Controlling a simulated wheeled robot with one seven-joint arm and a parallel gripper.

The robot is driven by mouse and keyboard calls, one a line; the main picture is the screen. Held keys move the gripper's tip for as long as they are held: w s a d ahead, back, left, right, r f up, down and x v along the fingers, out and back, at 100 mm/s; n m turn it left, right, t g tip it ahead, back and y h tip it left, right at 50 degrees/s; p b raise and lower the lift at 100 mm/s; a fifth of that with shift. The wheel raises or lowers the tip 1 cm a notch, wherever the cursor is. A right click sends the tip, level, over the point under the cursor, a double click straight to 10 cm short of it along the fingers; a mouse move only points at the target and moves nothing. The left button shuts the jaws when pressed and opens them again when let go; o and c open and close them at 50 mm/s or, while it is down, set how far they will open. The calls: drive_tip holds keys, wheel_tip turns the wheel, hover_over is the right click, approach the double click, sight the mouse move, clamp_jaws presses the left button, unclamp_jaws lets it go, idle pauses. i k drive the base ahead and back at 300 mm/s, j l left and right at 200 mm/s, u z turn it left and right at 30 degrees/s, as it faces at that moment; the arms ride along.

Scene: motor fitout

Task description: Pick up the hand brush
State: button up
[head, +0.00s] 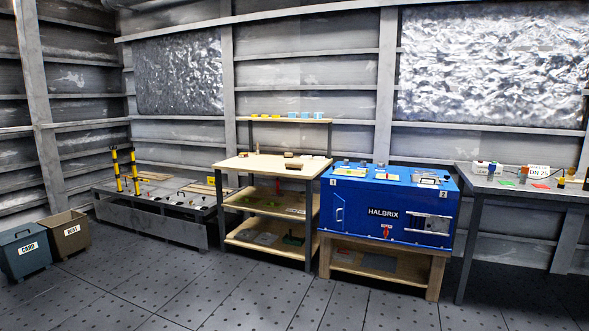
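I cannot make out the hand brush with certainty at this distance. Small brown pieces (294,164) lie on the top of the wooden workbench (250,165), towards its right side, and one could be a brush. My gripper is not in this view.
A blue HALBRIX cabinet (350,216) stands on a wooden stand right of the workbench. A grey table (482,190) is at the right. Two bins, blue (28,266) and brown (72,243), stand at the left. The floor (190,285) in front is clear.

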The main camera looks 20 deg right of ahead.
sight(289, 166)
drive_tip(key=i+z, duration=0.15)
drive_tip(key=i, duration=4.15)
drive_tip(key=i+u, duration=0.15)
drive_tip(key=i, duration=0.3)
drive_tip(key=i+l+u, duration=0.1)
drive_tip(key=i, duration=0.3)
drive_tip(key=i+l+u, duration=0.15)
drive_tip(key=i, duration=0.3)
drive_tip(key=i+l+u, duration=0.15)
drive_tip(key=i, duration=0.25)
